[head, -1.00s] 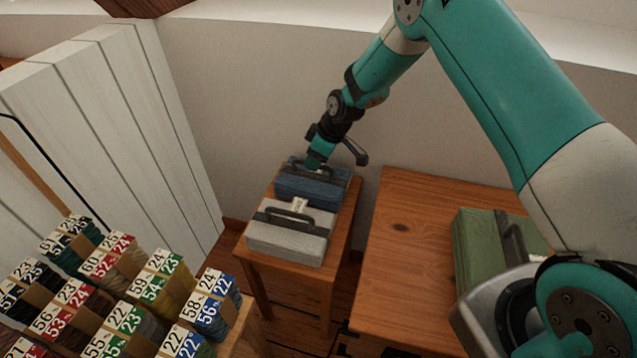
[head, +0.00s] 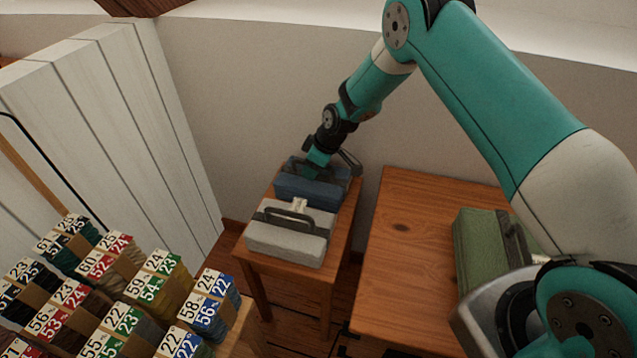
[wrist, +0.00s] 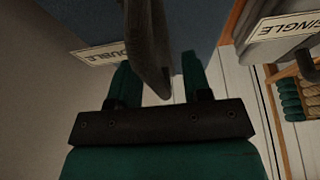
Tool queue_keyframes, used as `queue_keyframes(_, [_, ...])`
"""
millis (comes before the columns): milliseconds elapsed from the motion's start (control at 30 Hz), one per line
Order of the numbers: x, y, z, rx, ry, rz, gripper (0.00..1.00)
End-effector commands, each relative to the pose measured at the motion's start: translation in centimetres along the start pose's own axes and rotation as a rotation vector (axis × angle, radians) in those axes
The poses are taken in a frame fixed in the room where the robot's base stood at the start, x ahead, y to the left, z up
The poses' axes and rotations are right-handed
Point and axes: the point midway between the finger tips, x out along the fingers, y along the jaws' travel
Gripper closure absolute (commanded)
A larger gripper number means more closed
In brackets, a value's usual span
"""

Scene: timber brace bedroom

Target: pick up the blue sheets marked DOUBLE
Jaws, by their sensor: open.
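The blue sheets (head: 292,184) are a folded bundle with a dark strap and handle, at the back of the small wooden table. In the wrist view the blue sheets (wrist: 90,18) fill the top, with a white label (wrist: 98,53) whose visible letters read "OUBLE". My gripper (head: 313,168) is over the blue bundle in the head view. In the wrist view my gripper (wrist: 158,66) is open, with the dark handle (wrist: 148,45) showing between its two green fingers. I cannot tell whether they touch the handle. In the head view my wrist hides part of the bundle.
Light grey sheets (head: 285,243) lie just in front on the same small table (head: 342,240); their label reads "SINGLE" in the wrist view (wrist: 290,27). A larger table (head: 405,260) with green sheets (head: 475,250) is at the right. Numbered bundles (head: 155,287) fill the lower left.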

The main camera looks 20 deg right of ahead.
Motion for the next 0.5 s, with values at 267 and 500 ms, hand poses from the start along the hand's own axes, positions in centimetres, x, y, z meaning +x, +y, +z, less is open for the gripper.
queue_keyframes(267, [0.04, 0.01, 0.02, 0.0, 0.0, 0.0, 0.55])
queue_keyframes(500, [0.04, 0.0, 0.01, 0.0, 0.0, 0.0, 1.0])
